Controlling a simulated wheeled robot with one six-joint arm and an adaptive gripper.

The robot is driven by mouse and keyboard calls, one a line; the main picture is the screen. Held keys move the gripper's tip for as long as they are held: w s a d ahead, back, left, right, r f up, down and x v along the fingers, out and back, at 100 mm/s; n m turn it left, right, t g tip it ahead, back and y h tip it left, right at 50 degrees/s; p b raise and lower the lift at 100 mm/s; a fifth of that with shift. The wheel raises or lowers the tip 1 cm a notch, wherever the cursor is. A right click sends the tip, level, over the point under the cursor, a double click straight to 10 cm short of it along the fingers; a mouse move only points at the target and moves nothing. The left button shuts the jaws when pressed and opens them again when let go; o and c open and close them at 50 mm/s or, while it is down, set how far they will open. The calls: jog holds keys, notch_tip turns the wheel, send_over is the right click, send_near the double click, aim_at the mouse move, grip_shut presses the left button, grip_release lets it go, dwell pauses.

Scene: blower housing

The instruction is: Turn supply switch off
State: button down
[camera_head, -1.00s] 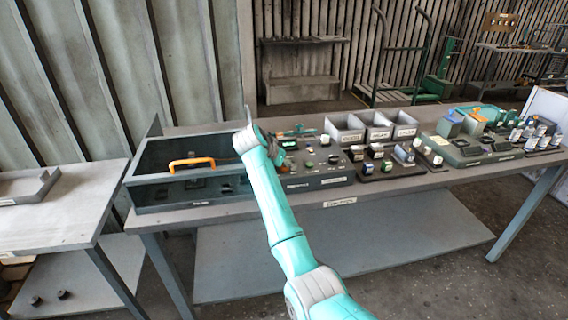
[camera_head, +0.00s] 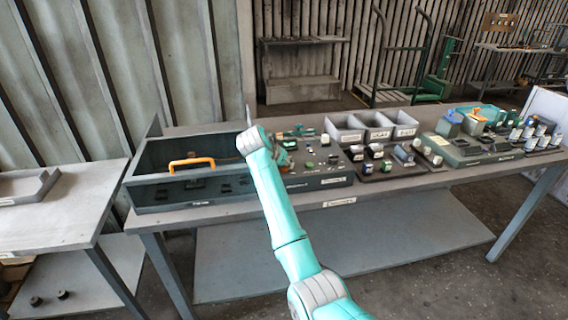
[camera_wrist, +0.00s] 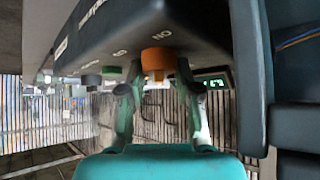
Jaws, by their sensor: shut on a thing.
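The dark grey control panel (camera_head: 320,182) stands on the middle table, with several small knobs and buttons on its top. In the wrist view the panel (camera_wrist: 215,62) appears upside down, close above my gripper (camera_wrist: 158,85). An orange knob (camera_wrist: 157,62) on the panel sits between my two fingertips, and the gripper is shut on it. Small white lettering is printed beside the knob; one mark looks like an inverted "ON". In the head view my wrist hides the fingers and the orange knob.
An open dark box with an orange handle (camera_head: 191,163) stands just left of the panel. Grey bins (camera_head: 345,134) stand behind it to the right. Blocks and another device (camera_head: 470,153) fill the right side. Green (camera_wrist: 112,70) and dark (camera_wrist: 91,80) knobs are beside the orange one.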

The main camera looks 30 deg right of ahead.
jog(key=n+t+y, duration=0.2)
jog(key=n, duration=0.2)
jog(key=n+t+y, duration=0.1)
jog(key=n+y, duration=0.2)
jog(key=n, duration=0.1)
jog(key=shift+d+n+t, duration=0.1)
jog(key=shift+n+t, duration=0.2)
jog(key=shift+t, duration=0.1)
jog(key=n+y, duration=0.4)
jog(key=shift+n+g+y, duration=0.5)
jog(key=shift+n+y, duration=1)
jog(key=shift+n, duration=0.8)
jog(key=shift+f, duration=0.1)
jog(key=c, duration=0.8)
grip_release()
